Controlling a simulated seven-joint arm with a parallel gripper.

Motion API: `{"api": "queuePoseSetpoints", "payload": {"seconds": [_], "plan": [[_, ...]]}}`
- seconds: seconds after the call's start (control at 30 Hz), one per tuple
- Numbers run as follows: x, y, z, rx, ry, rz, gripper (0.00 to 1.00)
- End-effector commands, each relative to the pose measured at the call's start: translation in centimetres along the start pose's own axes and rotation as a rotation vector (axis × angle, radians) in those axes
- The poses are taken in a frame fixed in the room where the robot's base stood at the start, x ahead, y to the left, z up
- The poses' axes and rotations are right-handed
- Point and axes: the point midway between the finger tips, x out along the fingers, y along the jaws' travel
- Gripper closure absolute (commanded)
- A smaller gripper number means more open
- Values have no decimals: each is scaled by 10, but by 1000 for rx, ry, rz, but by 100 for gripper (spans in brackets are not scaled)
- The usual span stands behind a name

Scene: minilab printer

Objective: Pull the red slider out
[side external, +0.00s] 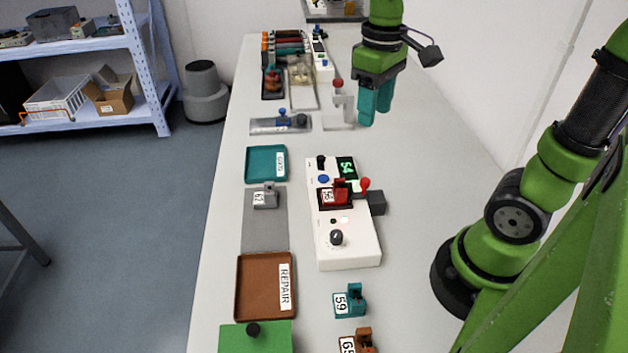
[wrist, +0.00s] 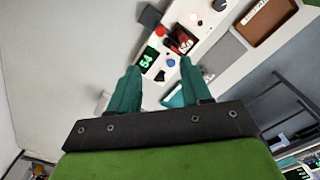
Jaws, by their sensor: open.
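A white printer-like device (side external: 347,240) stands mid-table with a green display. A red block (side external: 327,197) with a white number tag sits in its top; it also shows in the wrist view (wrist: 185,40). A red ball-ended knob (side external: 364,184) stands just beside the block, by a dark box on the device's side; it also shows in the wrist view (wrist: 160,31). Which red part is the slider, I cannot tell. My gripper (side external: 375,112) is open and empty, raised above the table beyond the device, with teal fingers apart and touching nothing.
A white stand with a red knob (side external: 338,84) and a grey plate with a blue knob (side external: 267,126) lie near my gripper. A teal tray (side external: 251,165), a grey mat (side external: 265,231) and a brown REPAIR tray (side external: 240,287) line the left. Tabletop right of the device is clear.

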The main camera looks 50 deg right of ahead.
Motion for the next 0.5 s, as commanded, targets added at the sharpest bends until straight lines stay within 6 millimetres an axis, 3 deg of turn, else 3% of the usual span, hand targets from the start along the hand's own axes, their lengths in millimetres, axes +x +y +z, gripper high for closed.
{"api": "queuePoseSetpoints", "payload": {"seconds": [0.5], "plan": [[104,-1,1,2,-5,-2,52]]}}
